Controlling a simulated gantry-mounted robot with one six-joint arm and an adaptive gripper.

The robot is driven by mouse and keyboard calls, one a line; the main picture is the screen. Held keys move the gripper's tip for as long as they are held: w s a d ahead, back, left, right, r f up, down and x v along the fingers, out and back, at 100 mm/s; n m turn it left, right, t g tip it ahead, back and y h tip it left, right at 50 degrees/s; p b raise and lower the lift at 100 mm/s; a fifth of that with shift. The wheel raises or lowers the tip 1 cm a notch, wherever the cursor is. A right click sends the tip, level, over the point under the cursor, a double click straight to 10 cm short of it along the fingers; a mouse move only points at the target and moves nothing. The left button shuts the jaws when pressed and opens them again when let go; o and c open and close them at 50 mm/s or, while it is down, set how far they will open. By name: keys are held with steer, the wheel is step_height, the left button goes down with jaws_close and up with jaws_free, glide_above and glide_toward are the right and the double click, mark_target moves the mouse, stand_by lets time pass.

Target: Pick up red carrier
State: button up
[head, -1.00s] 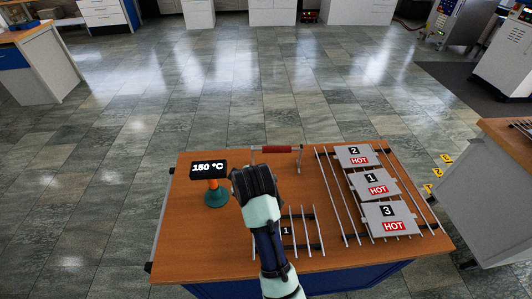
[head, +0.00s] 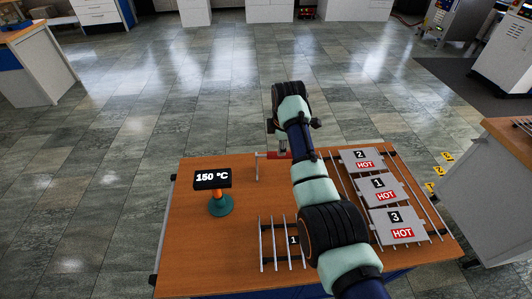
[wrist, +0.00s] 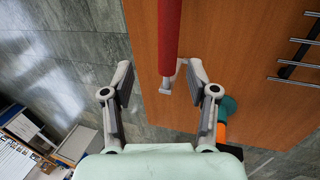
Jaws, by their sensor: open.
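The red carrier (head: 279,155) stands at the back edge of the wooden table, a red bar on thin grey metal legs. My arm covers its right part in the head view. In the wrist view its red bar (wrist: 169,28) runs from the top edge to a grey end bracket. My gripper (wrist: 159,68) is open and empty. Its two fingers lie on either side of the carrier's near end in that picture, with clear gaps. I cannot tell how high above the bar they are.
A "150 °C" display (head: 213,178) on a green base stands at the left of the table. A small rack (head: 268,245) marked 1 is in front. Plates marked HOT (head: 379,189) lie on a rack at the right. The table's left side (head: 185,235) is clear.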

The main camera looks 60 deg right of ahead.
steer(key=f, duration=0.2)
steer(key=f+b, duration=0.1)
steer(key=shift+s+d, duration=0.25)
steer(key=b+x, duration=0.1)
steer(key=x, duration=0.1)
steer(key=b+x, duration=0.1)
steer(key=x, duration=0.1)
steer(key=shift+s+a+f+b, duration=0.15)
steer(key=shift+s+f+b, duration=0.1)
steer(key=shift+b, duration=0.1)
steer(key=shift+w+f, duration=0.15)
steer(key=shift+f, duration=0.2)
jaws_close()
steer(key=shift+r, duration=0.15)
